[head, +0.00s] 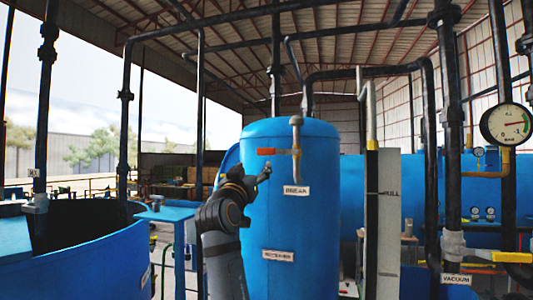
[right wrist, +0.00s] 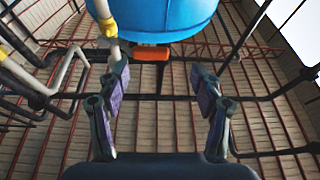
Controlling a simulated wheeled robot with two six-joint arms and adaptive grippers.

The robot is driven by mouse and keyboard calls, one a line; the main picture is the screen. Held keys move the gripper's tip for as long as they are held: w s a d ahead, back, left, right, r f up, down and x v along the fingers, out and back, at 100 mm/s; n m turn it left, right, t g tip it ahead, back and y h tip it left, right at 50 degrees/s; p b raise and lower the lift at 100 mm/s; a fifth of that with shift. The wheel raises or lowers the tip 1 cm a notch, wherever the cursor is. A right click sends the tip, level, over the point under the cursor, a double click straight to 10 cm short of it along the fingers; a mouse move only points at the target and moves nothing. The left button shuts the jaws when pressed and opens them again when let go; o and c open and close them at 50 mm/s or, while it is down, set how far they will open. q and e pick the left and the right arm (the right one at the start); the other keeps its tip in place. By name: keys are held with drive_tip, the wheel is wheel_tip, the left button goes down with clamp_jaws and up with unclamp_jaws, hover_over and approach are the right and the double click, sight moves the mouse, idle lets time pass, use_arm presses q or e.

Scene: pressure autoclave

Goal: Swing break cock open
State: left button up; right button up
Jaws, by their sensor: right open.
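The break cock is a small valve on a grey pipe (head: 296,138) at the front of the blue tank, above a white "BREAK" label (head: 296,190). Its orange handle (head: 267,152) lies level and points left from the pipe. In the right wrist view the orange handle (right wrist: 150,54) shows ahead of the fingers, near the blue tank. My right gripper (head: 264,170) is just below and left of the handle in the head view. My left gripper is not in view.
The blue tank (head: 310,235) stands close behind my right arm. A black pipe (head: 451,150) with a gauge (head: 506,124) and a "VACUUM" label (head: 456,279) stands at right. A grey panel (head: 382,220) is right of the tank. An open blue vat (head: 85,265) is at left.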

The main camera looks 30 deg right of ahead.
sight(265, 149)
drive_tip(key=shift+m+h, duration=0.4)
drive_tip(key=shift+m, duration=0.1)
drive_tip(key=p+x, duration=0.2)
drive_tip(key=x, duration=0.1)
drive_tip(key=s+r+p+x, duration=0.1)
drive_tip(key=p+x, duration=0.1)
drive_tip(key=x, duration=0.2)
drive_tip(key=r+p+x, duration=0.1)
drive_tip(key=p+x, duration=0.2)
drive_tip(key=shift+s+d, duration=0.15)
drive_tip(key=shift+d, duration=0.2)
drive_tip(key=shift+w, duration=0.2)
